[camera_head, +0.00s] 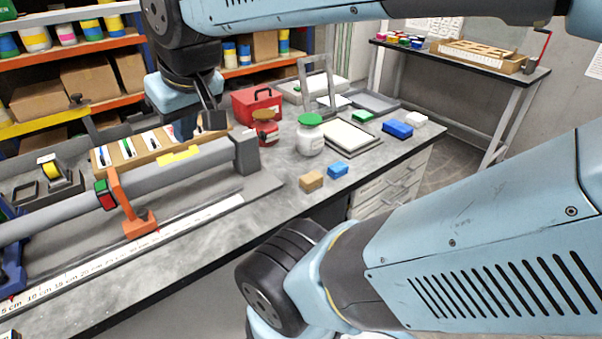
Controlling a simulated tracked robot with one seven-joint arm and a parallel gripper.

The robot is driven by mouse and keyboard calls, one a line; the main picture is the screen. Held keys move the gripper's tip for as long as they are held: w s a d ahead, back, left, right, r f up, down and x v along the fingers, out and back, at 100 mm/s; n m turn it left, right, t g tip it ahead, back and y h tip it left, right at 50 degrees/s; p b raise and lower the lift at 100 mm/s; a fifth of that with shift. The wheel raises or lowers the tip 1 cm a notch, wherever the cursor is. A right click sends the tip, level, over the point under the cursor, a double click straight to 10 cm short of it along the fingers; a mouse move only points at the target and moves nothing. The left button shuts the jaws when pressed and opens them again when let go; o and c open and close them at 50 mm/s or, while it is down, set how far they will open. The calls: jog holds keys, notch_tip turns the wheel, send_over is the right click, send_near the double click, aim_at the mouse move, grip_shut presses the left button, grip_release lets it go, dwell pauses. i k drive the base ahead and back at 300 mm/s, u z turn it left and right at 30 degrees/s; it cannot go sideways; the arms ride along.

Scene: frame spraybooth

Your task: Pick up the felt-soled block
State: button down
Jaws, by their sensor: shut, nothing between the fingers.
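Several small blocks lie on the grey bench; I cannot tell for sure which is felt-soled, as no underside shows. A tan block (311,181) sits near the bench's front edge, with a small blue block (338,169) close to its right. A larger blue block (397,128), a green block (363,115) and a white block (416,118) lie farther back right. My gripper (200,124) is at upper left, above the rail and the wooden rack, well left of the blocks. It is shut and empty; its fingertips are partly hard to make out.
A grey rail (170,182) with an orange clamp (131,207) fills the left bench. A white green-lidded jar (309,136), a red-brown jar (264,128), a red toolbox (255,106) and a tray (347,138) stand behind the tan block. Bare bench surrounds its front.

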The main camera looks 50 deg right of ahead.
aim_at(311, 182)
jog(key=z, duration=1.35)
jog(key=k, duration=0.95)
jog(key=i, duration=0.95)
jog(key=u, duration=0.05)
